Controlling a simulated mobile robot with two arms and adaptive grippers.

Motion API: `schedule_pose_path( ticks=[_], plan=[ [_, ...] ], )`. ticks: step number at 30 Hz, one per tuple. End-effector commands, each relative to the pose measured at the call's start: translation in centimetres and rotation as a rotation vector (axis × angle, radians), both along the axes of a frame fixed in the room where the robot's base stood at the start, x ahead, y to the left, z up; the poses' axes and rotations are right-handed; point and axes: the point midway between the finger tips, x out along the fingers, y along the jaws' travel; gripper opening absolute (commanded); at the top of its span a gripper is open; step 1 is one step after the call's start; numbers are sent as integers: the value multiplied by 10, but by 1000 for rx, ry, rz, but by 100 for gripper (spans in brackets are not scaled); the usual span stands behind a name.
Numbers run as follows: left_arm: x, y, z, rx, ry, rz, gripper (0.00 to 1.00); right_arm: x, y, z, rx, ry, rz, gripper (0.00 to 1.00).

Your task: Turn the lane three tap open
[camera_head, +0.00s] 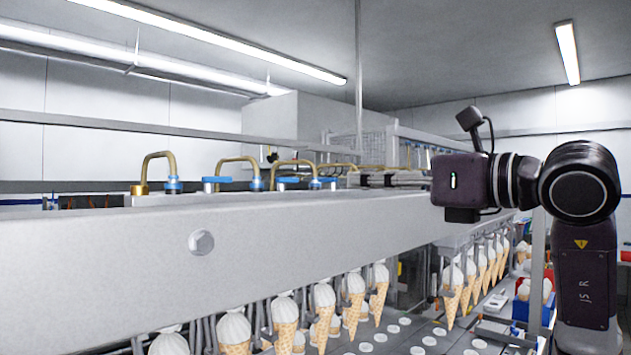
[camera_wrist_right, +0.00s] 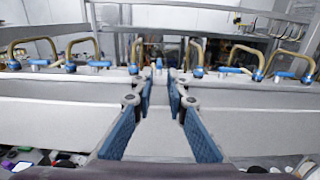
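A row of taps with blue handles and bent brass pipes runs along the top of the long grey beam (camera_head: 130,240). Blue handles show in the head view (camera_head: 288,180) and in the right wrist view (camera_wrist_right: 100,64). No lane numbers are visible, so I cannot tell which tap is lane three. My right gripper (camera_wrist_right: 160,88) has its two blue-padded fingers apart with nothing between them, pointing toward the row of taps. In the head view my right gripper (camera_head: 385,179) reaches left from the right arm, over the beam's far end. My left gripper is not in view.
Several ice-cream cones (camera_head: 324,300) hang in holders below the beam, over a plate with round white spots. A red and blue bin (camera_head: 521,305) with cones stands at the lower right. A grey rail (camera_head: 100,124) runs behind the taps.

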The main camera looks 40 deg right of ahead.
Motion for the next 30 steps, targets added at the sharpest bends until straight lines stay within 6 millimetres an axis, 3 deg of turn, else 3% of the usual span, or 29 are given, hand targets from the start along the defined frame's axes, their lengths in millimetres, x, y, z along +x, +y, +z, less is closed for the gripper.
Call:
schedule_pose_path(
  ticks=[15,26,30],
  plan=[
    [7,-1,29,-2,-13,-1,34,70,7,1,2,2,5,14],
    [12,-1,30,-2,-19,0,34,76,7,-1,0,1,3,14],
    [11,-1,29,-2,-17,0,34,76,7,-1,0,1,3,0]
  ],
)
